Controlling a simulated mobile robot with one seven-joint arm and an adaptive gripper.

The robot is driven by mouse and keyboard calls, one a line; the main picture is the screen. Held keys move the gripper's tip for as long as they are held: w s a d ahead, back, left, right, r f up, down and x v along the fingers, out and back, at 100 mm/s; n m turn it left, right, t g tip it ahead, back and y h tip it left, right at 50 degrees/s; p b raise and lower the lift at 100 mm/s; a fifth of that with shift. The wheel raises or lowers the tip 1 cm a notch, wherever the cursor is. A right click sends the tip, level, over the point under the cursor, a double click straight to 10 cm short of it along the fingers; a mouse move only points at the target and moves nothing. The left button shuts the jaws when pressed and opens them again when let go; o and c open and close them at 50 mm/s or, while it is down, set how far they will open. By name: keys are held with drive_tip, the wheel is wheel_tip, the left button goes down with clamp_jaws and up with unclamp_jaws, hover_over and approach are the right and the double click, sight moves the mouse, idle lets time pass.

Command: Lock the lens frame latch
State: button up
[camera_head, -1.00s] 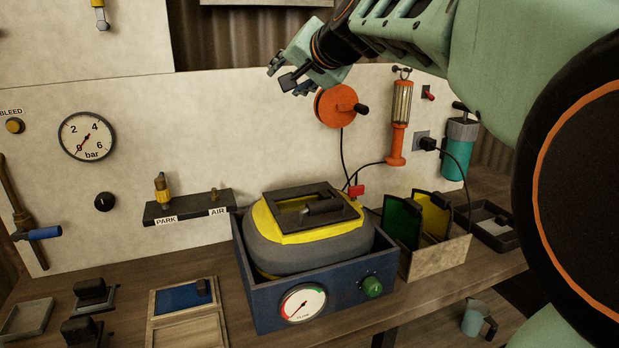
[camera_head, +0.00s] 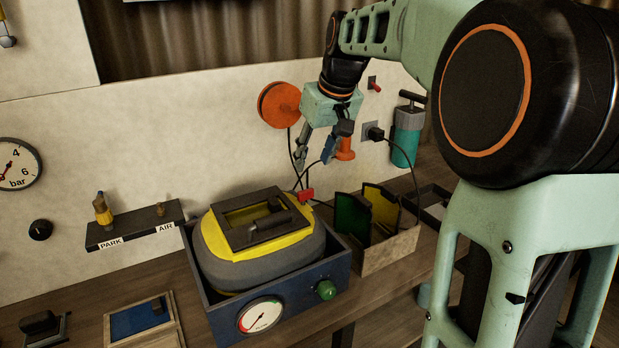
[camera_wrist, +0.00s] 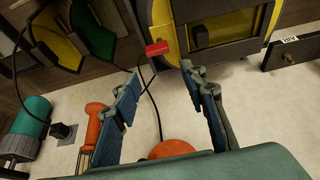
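The helmet-like unit (camera_head: 270,262) is grey and yellow and sits in a blue box (camera_head: 215,310) on the bench. On its top is a dark rectangular lens frame (camera_head: 235,240) with a dark latch or handle bar (camera_head: 270,226) across it. Part of the frame also shows at the top of the wrist view (camera_wrist: 230,52). My gripper (camera_head: 316,160) hangs above and behind the box, to the right of the lens frame, pointing down. In the wrist view its two fingers (camera_wrist: 168,92) are spread apart with nothing between them but a cable in the background.
A crate (camera_head: 388,252) with green and yellow plates is to the right. An orange reel (camera_head: 279,105) and an orange lamp (camera_head: 345,150) are on the wall. A park/air shelf (camera_head: 120,230) is at left.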

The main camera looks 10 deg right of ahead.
sight(306, 190)
drive_tip(key=x, duration=1)
drive_tip(key=shift+d+f, duration=0.15)
drive_tip(key=shift+f, duration=0.3)
drive_tip(key=shift+c, duration=0.2)
drive_tip(key=c, duration=0.8)
drive_tip(key=shift+c, duration=0.2)
